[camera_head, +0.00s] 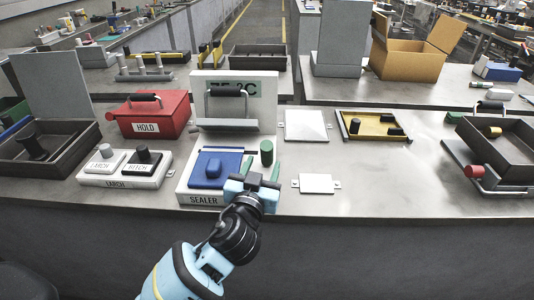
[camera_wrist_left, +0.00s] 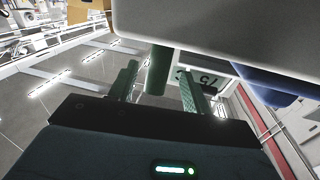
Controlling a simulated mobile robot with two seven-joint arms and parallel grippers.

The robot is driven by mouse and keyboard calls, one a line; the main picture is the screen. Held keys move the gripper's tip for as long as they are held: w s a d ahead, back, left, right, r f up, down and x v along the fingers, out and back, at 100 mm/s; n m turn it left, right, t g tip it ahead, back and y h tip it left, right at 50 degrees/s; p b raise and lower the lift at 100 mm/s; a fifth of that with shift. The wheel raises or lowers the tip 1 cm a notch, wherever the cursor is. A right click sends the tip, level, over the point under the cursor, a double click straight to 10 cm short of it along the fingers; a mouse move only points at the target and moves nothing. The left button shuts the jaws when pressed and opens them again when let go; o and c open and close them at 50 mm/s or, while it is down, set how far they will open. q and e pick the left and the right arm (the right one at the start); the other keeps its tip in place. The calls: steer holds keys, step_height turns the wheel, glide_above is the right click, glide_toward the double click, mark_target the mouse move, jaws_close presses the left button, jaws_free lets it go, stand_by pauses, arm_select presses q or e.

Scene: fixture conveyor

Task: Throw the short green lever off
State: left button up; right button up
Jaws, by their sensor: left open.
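The short green lever (camera_head: 266,152) is a stubby green cylinder at the right side of the white box labelled SEALER (camera_head: 182,190). In the left wrist view the green lever (camera_wrist_left: 158,72) hangs down from the pale box edge and shows between the two fingers. My left gripper (camera_head: 261,170) is at the front right of the SEALER box, just on the near side of the lever. It is open, with a finger apart on each side of the lever in the left wrist view (camera_wrist_left: 160,88). My right gripper is not in view.
A blue block (camera_head: 213,166) sits on the SEALER box, left of my gripper. A white box with a black handle (camera_head: 236,106) stands behind. A two-switch white box (camera_head: 124,176) and a red HOLD box (camera_head: 160,112) are left.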

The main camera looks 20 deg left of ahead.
mark_target(265, 159)
arm_select(q)
steer(key=shift+w+a, duration=0.15)
steer(key=shift+w, duration=1.15)
steer(key=shift+w+a, duration=0.1)
steer(key=shift+w, duration=1.15)
jaws_close()
